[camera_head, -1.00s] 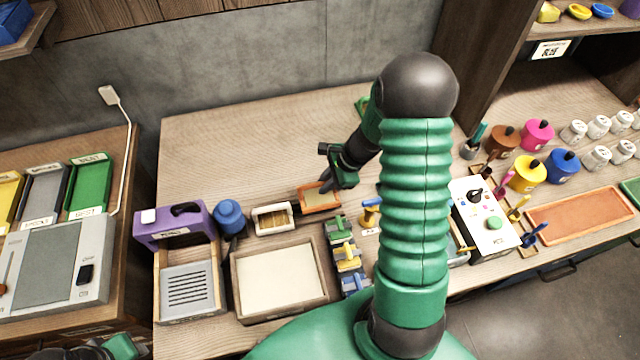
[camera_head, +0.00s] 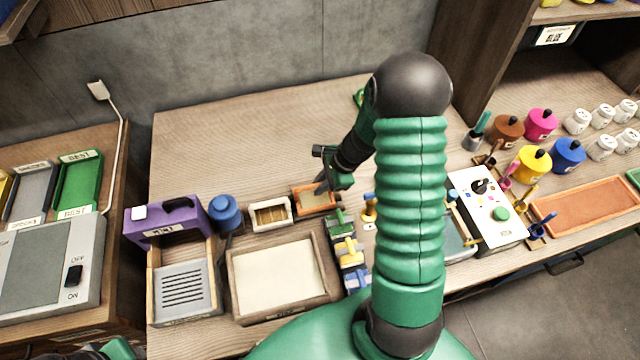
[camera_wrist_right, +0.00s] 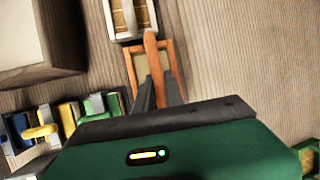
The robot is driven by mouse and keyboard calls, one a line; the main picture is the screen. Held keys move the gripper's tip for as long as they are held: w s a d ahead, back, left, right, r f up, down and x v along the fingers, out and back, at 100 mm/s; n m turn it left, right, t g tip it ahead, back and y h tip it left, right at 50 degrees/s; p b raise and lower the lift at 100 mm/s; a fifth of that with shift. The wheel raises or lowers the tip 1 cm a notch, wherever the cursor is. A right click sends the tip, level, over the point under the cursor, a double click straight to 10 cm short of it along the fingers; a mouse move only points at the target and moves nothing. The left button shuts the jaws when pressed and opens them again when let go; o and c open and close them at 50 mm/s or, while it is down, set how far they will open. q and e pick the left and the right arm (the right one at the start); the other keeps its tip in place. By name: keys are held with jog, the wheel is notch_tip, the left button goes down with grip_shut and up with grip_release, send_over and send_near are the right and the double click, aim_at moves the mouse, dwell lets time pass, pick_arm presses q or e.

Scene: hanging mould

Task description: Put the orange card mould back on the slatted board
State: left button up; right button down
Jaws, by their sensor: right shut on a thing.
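The orange card mould (camera_head: 301,202) is a small orange frame with a tan middle, on the bench right of a white-framed mould. It also shows in the right wrist view (camera_wrist_right: 168,52), with an orange bar running up from it between my fingers. My right gripper (camera_head: 322,188) is shut on this orange bar, and its dark fingers also show in the wrist view (camera_wrist_right: 160,88). Whether the mould touches the bench is unclear. A slatted wooden panel (camera_head: 150,12) shows only its lower edge at the top of the head view. My left gripper is barely visible at the bottom left edge.
The white-framed mould (camera_head: 286,223) sits close beside the orange one. A wooden tray (camera_head: 237,302), purple box (camera_head: 165,218) and blue jar (camera_head: 226,211) stand left. Several coloured clamps (camera_head: 347,247) lie in front. The bench behind (camera_head: 220,140) is clear.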

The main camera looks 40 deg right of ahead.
pick_arm(q)
jog(key=shift+a+f, duration=0.1)
jog(key=shift+a, duration=0.25)
pick_arm(e)
jog(key=shift+s+a+r, duration=0.1)
jog(key=shift+a, duration=0.45)
pick_arm(q)
jog(key=shift+d+f, duration=0.1)
jog(key=shift+d, duration=0.15)
pick_arm(e)
jog(key=shift+d+f, duration=0.25)
pick_arm(q)
jog(key=shift+f+b, duration=0.2)
jog(key=shift+b, duration=0.2)
pick_arm(e)
jog(key=shift+a+f, duration=0.1)
jog(key=shift+f, duration=0.05)
pick_arm(q)
jog(key=shift+a, duration=0.15)
pick_arm(e)
jog(key=c, duration=1.4)
grip_release()
jog(key=shift+o, duration=0.2)
